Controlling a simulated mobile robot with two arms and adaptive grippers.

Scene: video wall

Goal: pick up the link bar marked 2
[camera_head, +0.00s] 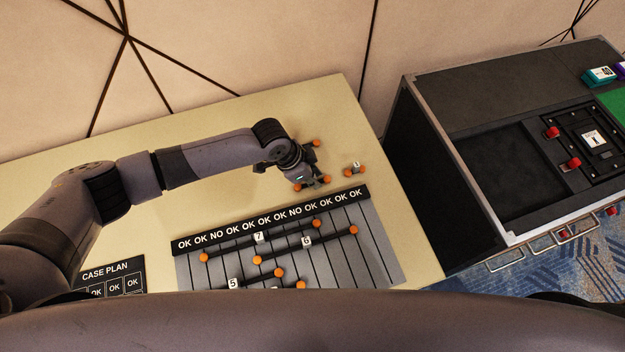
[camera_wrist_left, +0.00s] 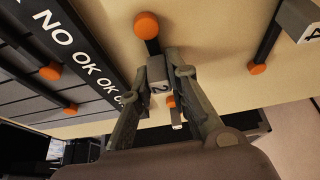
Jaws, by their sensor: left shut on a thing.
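The link bar marked 2 (camera_wrist_left: 158,72) is a short dark bar with orange round ends and a white number tag. In the wrist view it sits between the two fingers of my left gripper (camera_wrist_left: 160,95), which is shut on it at the tag. In the head view my left gripper (camera_head: 312,181) is just above the board's top strip, and an orange end of the bar (camera_head: 297,187) shows beside it. Whether the bar touches the table I cannot tell. My right gripper is not in view.
A board (camera_head: 385,255) with an OK/NO strip holds bars marked 7 (camera_head: 285,230), 6 (camera_head: 335,235) and 5 (camera_head: 255,278). A short bar (camera_head: 355,170) lies right of the gripper. Another bar (camera_wrist_left: 268,45) lies close by. A black console (camera_head: 450,100) stands to the right.

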